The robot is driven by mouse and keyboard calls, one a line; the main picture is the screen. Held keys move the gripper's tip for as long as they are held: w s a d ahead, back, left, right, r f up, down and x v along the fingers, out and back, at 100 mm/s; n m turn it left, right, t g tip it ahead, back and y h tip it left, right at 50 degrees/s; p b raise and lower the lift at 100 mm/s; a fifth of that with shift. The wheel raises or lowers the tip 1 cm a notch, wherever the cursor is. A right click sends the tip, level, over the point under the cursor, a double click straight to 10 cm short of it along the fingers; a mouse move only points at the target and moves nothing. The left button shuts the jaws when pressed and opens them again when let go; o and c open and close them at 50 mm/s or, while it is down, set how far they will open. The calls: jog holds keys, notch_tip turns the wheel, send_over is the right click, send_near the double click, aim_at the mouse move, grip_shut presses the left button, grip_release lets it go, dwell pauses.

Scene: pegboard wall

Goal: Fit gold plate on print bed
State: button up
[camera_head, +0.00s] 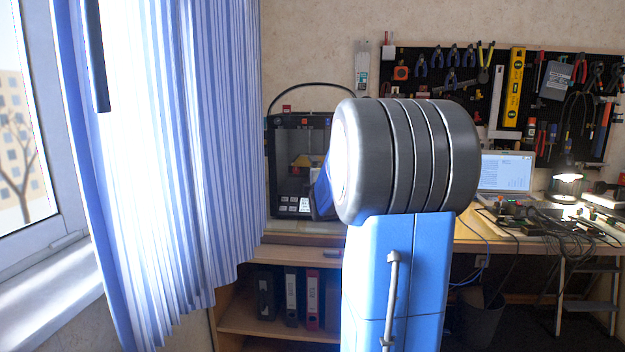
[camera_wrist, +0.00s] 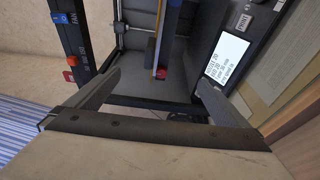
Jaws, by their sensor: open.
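The black-framed 3D printer (camera_head: 299,170) stands on the bench behind my arm, which hides its right part. A small yellow shape (camera_head: 302,160) shows inside it. In the wrist view the printer appears turned sideways. A thin gold edge (camera_wrist: 159,40) runs beside a blue-grey bar inside the frame, likely the gold plate on edge at the bed; I cannot tell how it is seated. My gripper (camera_wrist: 159,78) is open and empty, its two fingers apart at the printer's opening. The head view hides the gripper behind my arm.
The printer's lit screen (camera_wrist: 228,58) lies close to the right finger in the wrist view. A red button (camera_wrist: 71,60) sits on the frame at left. A striped curtain (camera_head: 170,140) hangs left of the printer. A laptop (camera_head: 505,172) and cables (camera_head: 560,222) occupy the bench at right.

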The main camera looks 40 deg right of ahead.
jog(key=shift+s+a, duration=0.65)
jog(key=shift+a, duration=0.1)
grip_shut()
dwell(0.8)
jog(key=shift+r, duration=0.15)
dwell(0.6)
jog(key=shift+r, duration=1.1)
